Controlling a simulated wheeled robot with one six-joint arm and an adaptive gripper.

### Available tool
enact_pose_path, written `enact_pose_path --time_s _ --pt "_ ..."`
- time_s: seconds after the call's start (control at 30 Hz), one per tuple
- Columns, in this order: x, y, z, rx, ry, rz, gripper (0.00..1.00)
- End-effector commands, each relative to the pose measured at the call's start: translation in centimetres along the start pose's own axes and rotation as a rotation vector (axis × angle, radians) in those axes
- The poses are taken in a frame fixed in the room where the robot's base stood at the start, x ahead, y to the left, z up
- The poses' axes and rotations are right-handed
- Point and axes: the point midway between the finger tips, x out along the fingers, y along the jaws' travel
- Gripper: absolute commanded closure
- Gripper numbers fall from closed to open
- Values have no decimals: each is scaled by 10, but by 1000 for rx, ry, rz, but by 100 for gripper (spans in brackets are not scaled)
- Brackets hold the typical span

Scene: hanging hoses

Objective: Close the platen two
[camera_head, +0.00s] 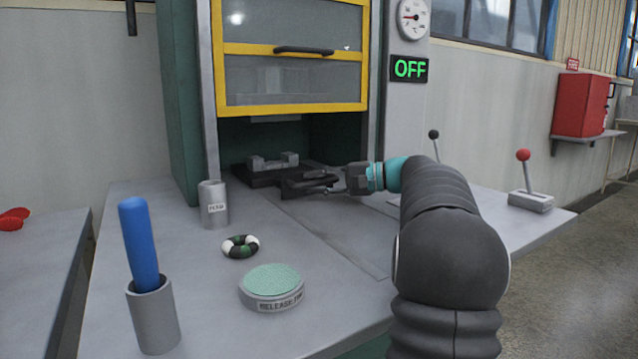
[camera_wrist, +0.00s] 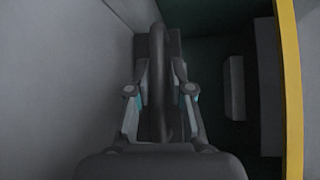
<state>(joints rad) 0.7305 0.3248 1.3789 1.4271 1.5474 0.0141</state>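The press has a dark platen (camera_head: 262,179) low in its opening, with small grey blocks (camera_head: 272,161) on top. A black handle (camera_head: 300,184) sticks out at its front right; I cannot tell how far the platen is pulled out. My gripper (camera_head: 338,183) reaches in from the right at this handle. In the wrist view my gripper (camera_wrist: 160,75) has its fingers close in on both sides of an upright dark bar (camera_wrist: 159,95), which looks like the handle. The fingertips' contact is dark and partly hidden.
A yellow-framed guard (camera_head: 290,107) hangs raised above the opening. On the table stand a grey cup (camera_head: 213,205), a striped ring (camera_head: 240,246), a green-topped tin (camera_head: 272,288), and a blue rod (camera_head: 138,245) in a holder. A red-knobbed lever (camera_head: 527,180) is at right. The middle front is clear.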

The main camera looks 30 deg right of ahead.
Motion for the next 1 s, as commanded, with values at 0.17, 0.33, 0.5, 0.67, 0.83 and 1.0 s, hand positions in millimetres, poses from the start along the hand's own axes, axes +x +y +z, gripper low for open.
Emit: enact_pose_path --time_s 0.17,0.33,0.5,0.67,0.83,1.0 --pt "-1 0 0 1 -1 2 61" --pt "-1 1 0 1 -2 3 61" --pt "-13 1 0 1 0 3 61" --pt "-42 1 0 1 1 3 61" --pt "-76 1 -1 1 1 2 61" --pt "-102 1 -1 2 0 2 61"
